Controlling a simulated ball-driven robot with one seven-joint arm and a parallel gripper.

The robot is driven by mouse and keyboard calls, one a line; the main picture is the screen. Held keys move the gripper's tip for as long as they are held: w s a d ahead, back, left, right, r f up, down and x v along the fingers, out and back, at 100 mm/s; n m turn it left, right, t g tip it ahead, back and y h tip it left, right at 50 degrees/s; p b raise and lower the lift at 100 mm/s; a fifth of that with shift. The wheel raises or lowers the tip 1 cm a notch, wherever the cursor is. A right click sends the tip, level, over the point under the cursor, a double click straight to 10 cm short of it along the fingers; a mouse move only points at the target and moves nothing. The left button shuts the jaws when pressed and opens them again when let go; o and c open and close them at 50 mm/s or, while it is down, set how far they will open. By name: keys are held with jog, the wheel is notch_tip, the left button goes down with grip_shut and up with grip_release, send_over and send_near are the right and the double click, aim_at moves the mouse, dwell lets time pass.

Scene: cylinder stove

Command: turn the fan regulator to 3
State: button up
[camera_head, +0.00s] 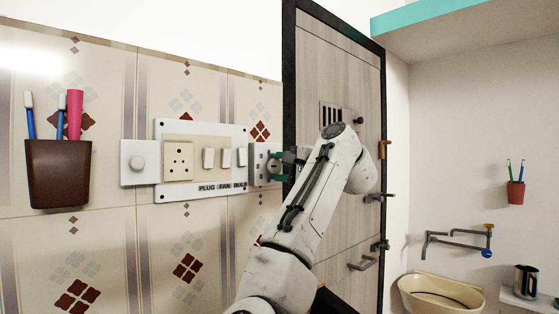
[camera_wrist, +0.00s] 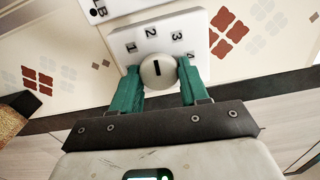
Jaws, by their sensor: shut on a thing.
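The fan regulator is a white plate (camera_wrist: 163,43) with the numbers 1, 2, 3 and 4 around a round pale knob (camera_wrist: 158,72). A short black mark on the knob stands nearly upright in the wrist view, its top towards the gap between 2 and 3. My gripper (camera_wrist: 158,79) has its green fingers shut on the knob, one on each side. In the head view, my gripper (camera_head: 279,163) is at the regulator plate (camera_head: 257,165), right of the switch board. My gripper hides the knob there.
The switch board (camera_head: 180,133) holds a socket and several switches, labelled PLUG, FAN and BULB. Another knob plate (camera_head: 128,177) and a brown holder with brushes (camera_head: 58,175) are to its left. A door (camera_head: 315,60) stands close to the right, with handles and bolts.

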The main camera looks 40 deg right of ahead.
jog(key=m+p, duration=0.3)
jog(key=m, duration=0.2)
jog(key=shift+f+m, duration=0.1)
jog(key=shift+m, duration=0.2)
jog(key=shift+f+m+p, duration=0.15)
jog(key=shift+m+p, duration=0.55)
jog(key=shift+m, duration=0.5)
jog(key=shift+f, duration=0.1)
jog(key=o, duration=1)
jog(key=s+b, duration=0.3)
jog(key=s, duration=0.8)
jog(key=shift+d+b, duration=0.15)
jog(key=shift+b, duration=0.15)
